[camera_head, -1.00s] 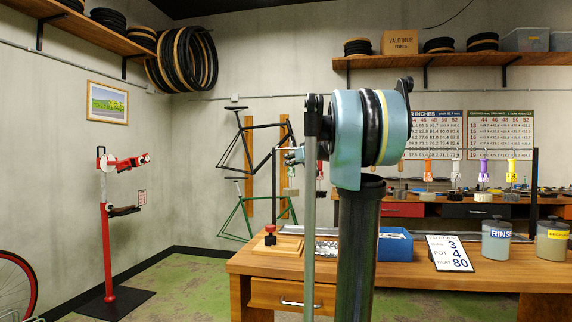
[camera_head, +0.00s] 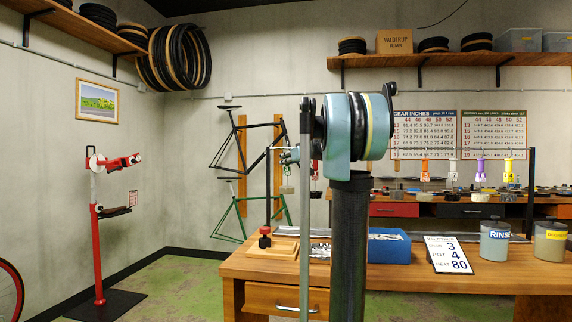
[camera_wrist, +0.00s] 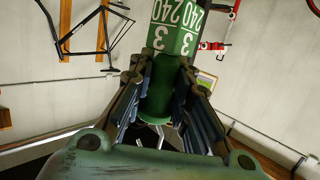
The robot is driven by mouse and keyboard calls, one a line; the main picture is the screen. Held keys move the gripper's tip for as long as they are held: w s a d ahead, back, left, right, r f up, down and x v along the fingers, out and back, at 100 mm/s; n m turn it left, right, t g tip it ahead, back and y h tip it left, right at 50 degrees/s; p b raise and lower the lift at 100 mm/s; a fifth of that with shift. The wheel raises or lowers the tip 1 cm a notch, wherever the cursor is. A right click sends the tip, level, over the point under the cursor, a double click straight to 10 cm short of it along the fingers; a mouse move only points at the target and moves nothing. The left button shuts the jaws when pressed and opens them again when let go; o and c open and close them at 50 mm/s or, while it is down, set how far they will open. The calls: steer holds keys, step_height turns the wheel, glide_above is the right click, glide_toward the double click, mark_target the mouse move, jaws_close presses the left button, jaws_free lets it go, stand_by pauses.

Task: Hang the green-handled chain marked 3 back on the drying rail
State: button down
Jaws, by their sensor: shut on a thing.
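In the wrist view my gripper (camera_wrist: 161,78) is shut on the green handle (camera_wrist: 178,42), marked 3 and 240 in white. The handle stands out beyond the fingers; the chain is not clearly seen. A pale weight (camera_head: 287,189) hangs left of my arm, partly hidden.
The wooden bench (camera_head: 430,277) holds a blue bin (camera_head: 389,246), a sign board (camera_head: 448,256), a rinse pot (camera_head: 494,241) and another pot (camera_head: 549,242). A red repair stand (camera_head: 98,235) stands at the left. Floor is clear between stand and bench.

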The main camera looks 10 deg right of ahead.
steer(key=shift+w+d+f, duration=0.2)
steer(key=shift+w+f, duration=0.15)
steer(key=shift+w, duration=0.25)
steer(key=shift+w+d+f, duration=0.2)
steer(key=shift+w+f, duration=0.1)
steer(key=shift+w, duration=0.35)
steer(key=shift+w+d+f, duration=0.2)
steer(key=shift+w+f, duration=0.15)
steer(key=shift+w, duration=0.25)
steer(key=c, duration=1.2)
jaws_free()
steer(key=shift+o, duration=0.4)
steer(key=v, duration=1.1)
steer(key=shift+f, duration=0.15)
